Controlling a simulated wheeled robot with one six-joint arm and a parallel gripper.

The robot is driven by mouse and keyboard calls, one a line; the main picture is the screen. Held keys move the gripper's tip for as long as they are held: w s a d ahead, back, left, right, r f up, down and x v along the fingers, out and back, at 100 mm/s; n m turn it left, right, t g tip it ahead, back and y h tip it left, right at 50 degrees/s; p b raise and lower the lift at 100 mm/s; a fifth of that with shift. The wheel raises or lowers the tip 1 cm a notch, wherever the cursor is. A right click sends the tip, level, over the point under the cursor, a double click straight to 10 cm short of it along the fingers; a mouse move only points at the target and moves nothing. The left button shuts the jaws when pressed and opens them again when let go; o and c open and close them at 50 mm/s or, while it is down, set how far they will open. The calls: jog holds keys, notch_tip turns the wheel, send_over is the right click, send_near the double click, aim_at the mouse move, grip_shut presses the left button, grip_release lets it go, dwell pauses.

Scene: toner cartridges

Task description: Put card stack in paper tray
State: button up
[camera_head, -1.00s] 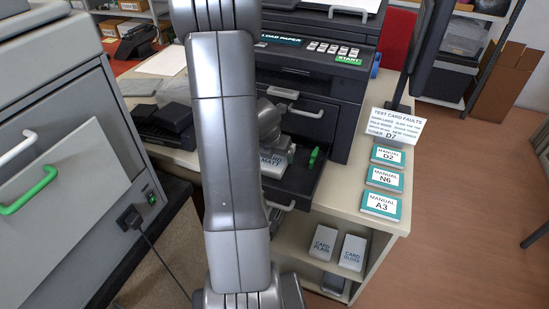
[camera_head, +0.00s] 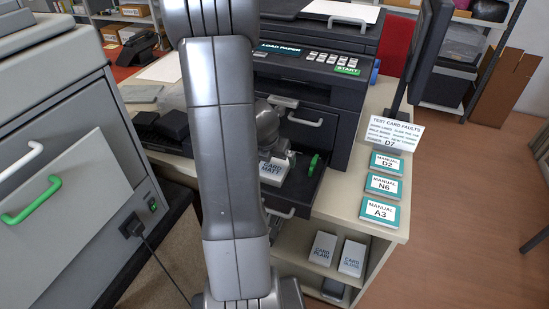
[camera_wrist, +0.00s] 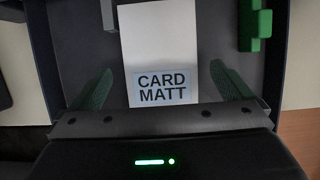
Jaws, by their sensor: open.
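A white card stack labelled CARD MATT (camera_head: 273,171) lies in the pulled-out dark paper tray (camera_head: 308,190) of the printer. In the wrist view the card stack (camera_wrist: 160,45) lies flat on the grey tray floor (camera_wrist: 80,45). My gripper (camera_wrist: 160,88) is open, with one green fingertip on each side of the stack's labelled end and a gap on both sides. In the head view my arm hides part of the tray, and the fingers are hard to make out there.
A green guide (camera_head: 314,164) stands in the tray, right of the stack. The printer (camera_head: 318,90) shows LOAD PAPER. Stacks labelled CARD PLAIN (camera_head: 322,248) and another card stack (camera_head: 352,257) sit on the shelf below. Manuals (camera_head: 383,187) lie on the counter at right.

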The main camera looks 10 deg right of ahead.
jog(key=p+v, duration=0.2)
jog(key=v, duration=0.7)
